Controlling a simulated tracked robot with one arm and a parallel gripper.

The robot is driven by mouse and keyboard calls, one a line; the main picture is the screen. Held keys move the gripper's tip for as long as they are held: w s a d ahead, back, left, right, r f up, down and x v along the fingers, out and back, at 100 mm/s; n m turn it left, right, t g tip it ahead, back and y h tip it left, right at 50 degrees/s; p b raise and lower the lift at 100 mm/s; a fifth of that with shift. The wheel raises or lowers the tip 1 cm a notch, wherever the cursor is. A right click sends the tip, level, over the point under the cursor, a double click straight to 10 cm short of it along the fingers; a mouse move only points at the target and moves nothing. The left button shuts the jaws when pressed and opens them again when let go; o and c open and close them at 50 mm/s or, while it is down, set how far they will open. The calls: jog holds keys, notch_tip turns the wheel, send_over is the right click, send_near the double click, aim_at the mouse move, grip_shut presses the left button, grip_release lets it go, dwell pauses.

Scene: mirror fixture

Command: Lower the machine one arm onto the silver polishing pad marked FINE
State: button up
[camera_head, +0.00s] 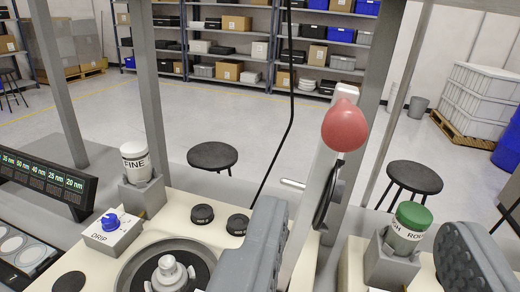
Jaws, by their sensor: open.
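A grey upright arm (315,215) with a red ball knob (345,125) near its top stands raised in the middle of the view. A white-topped container marked FINE (135,160) sits in a grey holder at the left. A round plate (130,275) with a metal hub (170,274) lies at the lower left; I cannot read any mark on it. My gripper (362,220) is open, with one grey finger on each side of the raised arm's lower part. The red knob appears above and beyond the fingertips. The left finger hides part of the bench.
A green-topped container (409,222) with a partly hidden label stands at right. A DRIP box (112,233) with a blue knob, black knobs (202,213) and a display (45,180) are at left. Grey posts rise around the bench. Stools (212,155) and shelves stand beyond.

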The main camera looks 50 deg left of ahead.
aim_at(344, 119)
jog(key=p+x, duration=0.1)
jog(key=x, duration=1.2)
jog(key=shift+w+a+f+p, duration=0.1)
jog(key=shift+w+a+p, duration=0.15)
jog(key=shift+w+p, duration=0.1)
jog(key=shift+s, duration=0.1)
